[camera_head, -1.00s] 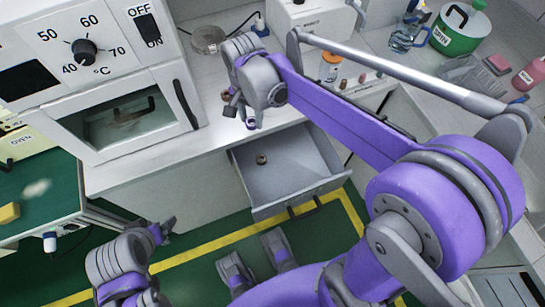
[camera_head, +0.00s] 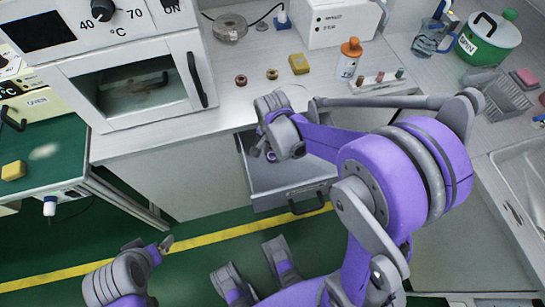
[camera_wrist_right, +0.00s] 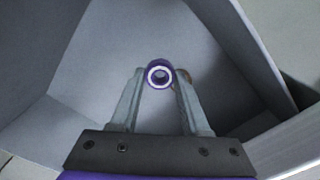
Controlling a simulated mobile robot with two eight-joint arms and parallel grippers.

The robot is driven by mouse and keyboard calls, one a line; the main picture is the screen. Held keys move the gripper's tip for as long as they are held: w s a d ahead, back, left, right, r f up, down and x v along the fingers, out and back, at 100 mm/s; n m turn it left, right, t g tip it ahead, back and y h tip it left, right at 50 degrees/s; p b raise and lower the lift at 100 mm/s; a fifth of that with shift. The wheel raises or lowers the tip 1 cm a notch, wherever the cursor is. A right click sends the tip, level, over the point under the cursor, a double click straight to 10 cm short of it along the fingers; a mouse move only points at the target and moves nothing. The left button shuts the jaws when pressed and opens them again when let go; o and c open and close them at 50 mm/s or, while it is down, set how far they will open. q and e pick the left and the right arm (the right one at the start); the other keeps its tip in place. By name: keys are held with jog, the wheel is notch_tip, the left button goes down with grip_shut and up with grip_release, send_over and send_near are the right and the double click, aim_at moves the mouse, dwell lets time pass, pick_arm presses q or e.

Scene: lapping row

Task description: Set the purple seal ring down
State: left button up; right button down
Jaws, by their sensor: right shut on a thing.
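The purple seal ring (camera_wrist_right: 158,64) shows in the right wrist view between the fingertips of my right gripper (camera_wrist_right: 160,84), with a pale end face toward the camera. The right gripper is shut on it. In the head view, my right gripper (camera_head: 262,151) is over the open grey drawer (camera_head: 263,189), and a small purple bit of the ring (camera_head: 271,155) shows at its tips. I cannot tell whether the ring touches the drawer floor. A brownish ring (camera_wrist_right: 187,76) lies partly hidden behind the right finger. My left gripper (camera_head: 166,243) is low at the left, away from the drawer.
On the bench above the drawer are two brown rings (camera_head: 241,80) (camera_head: 272,74), a yellow block (camera_head: 299,64), an orange-capped bottle (camera_head: 349,62) and a rack of small pieces (camera_head: 372,84). An oven (camera_head: 140,95) stands left. Drawer walls surround the right gripper.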

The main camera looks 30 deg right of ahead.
aim_at(272, 159)
jog(key=shift+f+b, duration=0.45)
jog(key=shift+f, duration=1.55)
jog(key=shift+f, duration=0.1)
jog(key=shift+c, duration=1.9)
grip_release()
